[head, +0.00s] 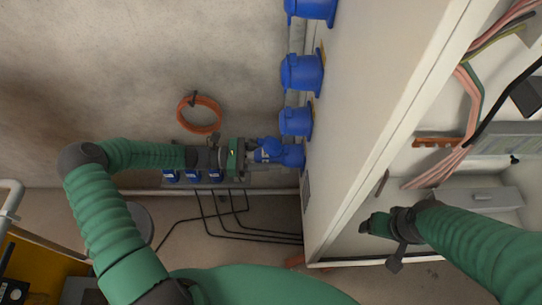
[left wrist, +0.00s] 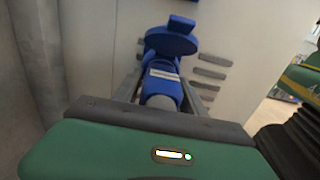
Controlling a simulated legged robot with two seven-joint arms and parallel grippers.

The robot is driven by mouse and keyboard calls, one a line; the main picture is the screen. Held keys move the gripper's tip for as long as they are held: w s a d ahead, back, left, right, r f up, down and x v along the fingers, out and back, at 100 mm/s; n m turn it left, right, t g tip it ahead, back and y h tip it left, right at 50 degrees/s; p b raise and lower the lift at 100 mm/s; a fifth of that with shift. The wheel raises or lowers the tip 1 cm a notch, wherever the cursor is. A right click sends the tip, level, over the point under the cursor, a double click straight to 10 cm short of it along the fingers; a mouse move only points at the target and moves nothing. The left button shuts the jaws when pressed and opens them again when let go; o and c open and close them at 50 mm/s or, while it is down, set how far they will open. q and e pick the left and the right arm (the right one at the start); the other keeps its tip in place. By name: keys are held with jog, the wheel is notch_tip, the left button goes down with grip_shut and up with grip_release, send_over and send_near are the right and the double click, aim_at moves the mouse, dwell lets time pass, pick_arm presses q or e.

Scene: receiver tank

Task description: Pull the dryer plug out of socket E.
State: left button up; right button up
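A blue plug (head: 266,152) with a pale label sits in the lowest blue wall socket (head: 291,156) on the side of the white cabinet. The letter E is not legible. In the left wrist view the plug (left wrist: 162,82) points away from me into the round blue socket (left wrist: 171,42), and I see no gap between them. My left gripper (head: 252,154) is at the plug, with its fingers (left wrist: 161,88) along both sides of it, seemingly closed on its body. My right gripper (head: 378,225) is in front of the open cabinet, away from the plug; its finger opening is unclear.
More blue sockets (head: 296,121) line the cabinet side above. An orange cable coil (head: 200,115) hangs on the concrete wall. A low rail with several blue plugs (head: 193,177) and black cables is behind my left arm. The open cabinet (head: 470,190) holds wiring.

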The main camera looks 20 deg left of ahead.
aim_at(251, 157)
pick_arm(q)
grip_shut()
jog(key=shift+a, duration=0.25)
jog(key=shift+p+v, duration=0.4)
jog(key=shift+v, duration=2.4)
jog(key=shift+s, duration=0.1)
jog(key=shift+o, duration=0.7)
grip_release()
jog(key=shift+r, duration=0.1)
jog(key=shift+d, duration=0.1)
grip_shut()
